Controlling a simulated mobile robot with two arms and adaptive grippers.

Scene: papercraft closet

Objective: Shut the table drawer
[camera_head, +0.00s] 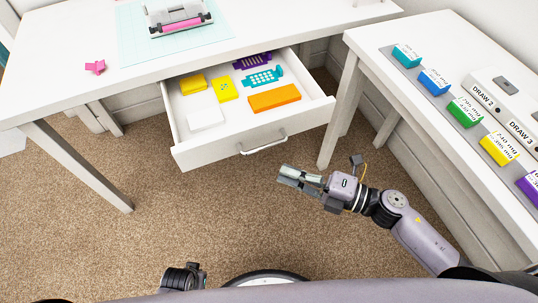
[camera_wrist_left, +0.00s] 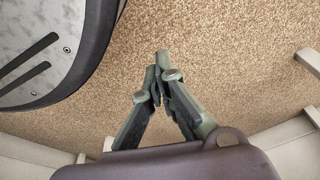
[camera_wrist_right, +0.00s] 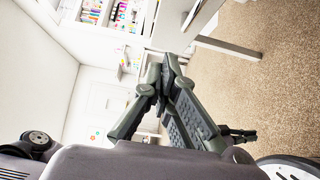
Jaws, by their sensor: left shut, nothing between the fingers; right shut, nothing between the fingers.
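The white table drawer (camera_head: 215,139) stands pulled out from under the white table (camera_head: 60,60) in the head view. Its front carries a grey bar handle (camera_head: 262,144). Inside lie yellow, orange, purple, teal and white items. My right gripper (camera_head: 282,177) is shut and empty, just in front of and below the drawer front near the handle, apart from it. It also shows in the right wrist view (camera_wrist_right: 165,75). My left gripper (camera_wrist_left: 158,75) is shut and empty over the carpet in the left wrist view. Only part of the left arm shows at the bottom of the head view.
A second white table (camera_head: 430,110) with coloured labelled blocks stands at the right, its leg (camera_head: 340,115) close to the drawer's right side. A pink paper piece (camera_head: 95,67) and a typewriter-like model (camera_head: 178,17) are on the first table. The carpet (camera_head: 150,240) in front is clear.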

